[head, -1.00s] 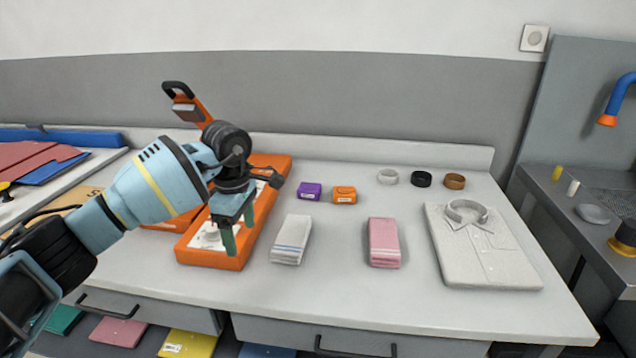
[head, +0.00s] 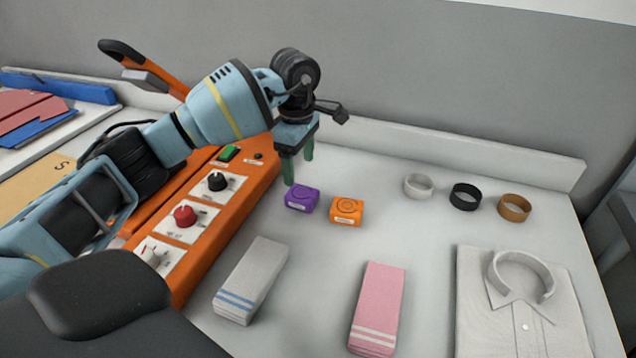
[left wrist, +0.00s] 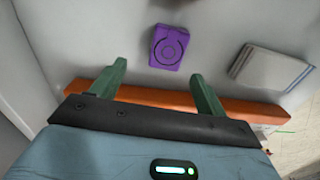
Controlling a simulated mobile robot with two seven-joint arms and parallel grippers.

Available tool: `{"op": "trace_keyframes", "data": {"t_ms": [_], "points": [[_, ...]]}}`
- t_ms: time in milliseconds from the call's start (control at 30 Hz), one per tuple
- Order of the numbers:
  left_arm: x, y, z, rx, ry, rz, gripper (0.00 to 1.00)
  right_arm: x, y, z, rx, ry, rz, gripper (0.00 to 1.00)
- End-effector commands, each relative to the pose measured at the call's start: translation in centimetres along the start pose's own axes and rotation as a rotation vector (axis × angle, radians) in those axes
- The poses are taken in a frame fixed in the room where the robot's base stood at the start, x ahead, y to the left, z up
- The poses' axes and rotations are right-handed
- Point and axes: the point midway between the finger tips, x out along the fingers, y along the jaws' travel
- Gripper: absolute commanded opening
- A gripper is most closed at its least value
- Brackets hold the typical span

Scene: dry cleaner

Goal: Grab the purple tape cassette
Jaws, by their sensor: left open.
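The purple tape cassette (head: 302,198) lies on the white counter, just left of an orange cassette (head: 346,210). In the left wrist view the purple cassette (left wrist: 169,47) lies beyond the fingertips, between their two lines and apart from both. My left gripper (head: 299,171) points down, open and empty, above and slightly behind the purple cassette in the head view. Its two green fingers also show spread apart in the left wrist view (left wrist: 158,72). My right gripper is not in view.
An orange control panel (head: 205,218) with knobs stands left of the cassettes. A white folded towel (head: 250,280) and a pink one (head: 378,305) lie in front. Several rolled bands, including a black one (head: 465,197), and a folded shirt (head: 520,310) are to the right.

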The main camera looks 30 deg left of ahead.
Motion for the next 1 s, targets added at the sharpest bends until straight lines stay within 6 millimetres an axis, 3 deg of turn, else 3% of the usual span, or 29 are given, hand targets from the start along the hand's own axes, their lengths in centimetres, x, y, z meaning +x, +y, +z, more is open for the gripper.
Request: {"op": "trace_keyframes", "data": {"t_ms": [200,467,667,1000], "points": [[0.2,0.0,0.0,0.000,0.000,-0.001,0.75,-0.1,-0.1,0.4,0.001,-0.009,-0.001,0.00],[2.4,-0.1,0.1,0.000,0.001,-0.002,0.75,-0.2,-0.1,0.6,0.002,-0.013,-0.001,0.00],[2.9,-0.2,0.2,0.000,0.000,0.000,0.75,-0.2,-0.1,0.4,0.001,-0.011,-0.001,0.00],[7.1,-0.9,1.0,0.000,0.000,-0.001,0.75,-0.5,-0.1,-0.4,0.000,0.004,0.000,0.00]]}}
